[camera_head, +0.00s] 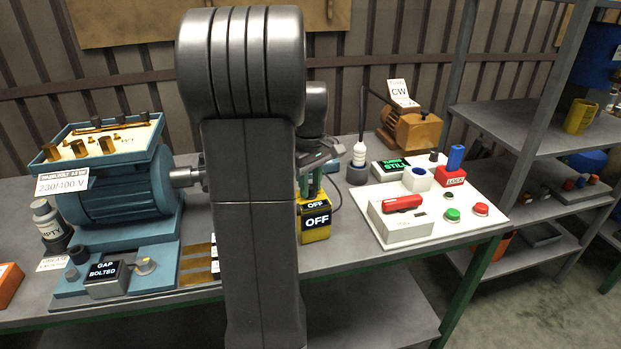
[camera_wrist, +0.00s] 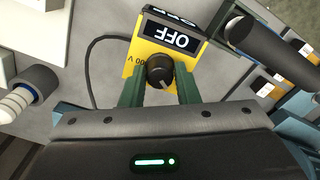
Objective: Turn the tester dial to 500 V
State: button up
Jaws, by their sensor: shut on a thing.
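The tester (camera_head: 316,235) is a yellow box standing on the bench, right of my arm in the head view. Its dark display reads OFF, and the tester also shows in the wrist view (camera_wrist: 140,55). The black dial (camera_wrist: 160,70) has a light pointer mark aimed toward my gripper. A partly hidden marking ending in "00 V" lies left of the dial. My gripper (camera_wrist: 161,84) has its green fingers either side of the dial and is shut on it. In the head view my gripper (camera_head: 311,182) is above the tester, partly hidden by my arm.
A blue motor (camera_head: 120,195) with a 230/400 V label stands at left. A white panel (camera_head: 455,210) with red and green buttons lies at right. A dark cylinder (camera_wrist: 270,48) lies close to my gripper's right.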

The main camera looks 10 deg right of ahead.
aim_at(311, 186)
jog(key=m+p, duration=0.2)
jog(key=m, duration=0.3)
jog(key=shift+r+m+p, duration=0.15)
jog(key=shift+m+p, duration=0.85)
jog(key=shift+m, duration=1.5)
jog(key=o, duration=1)
jog(key=shift+c, duration=0.2)
notch_tip(311, 186, up, 14)
jog(key=shift+f, duration=0.2)
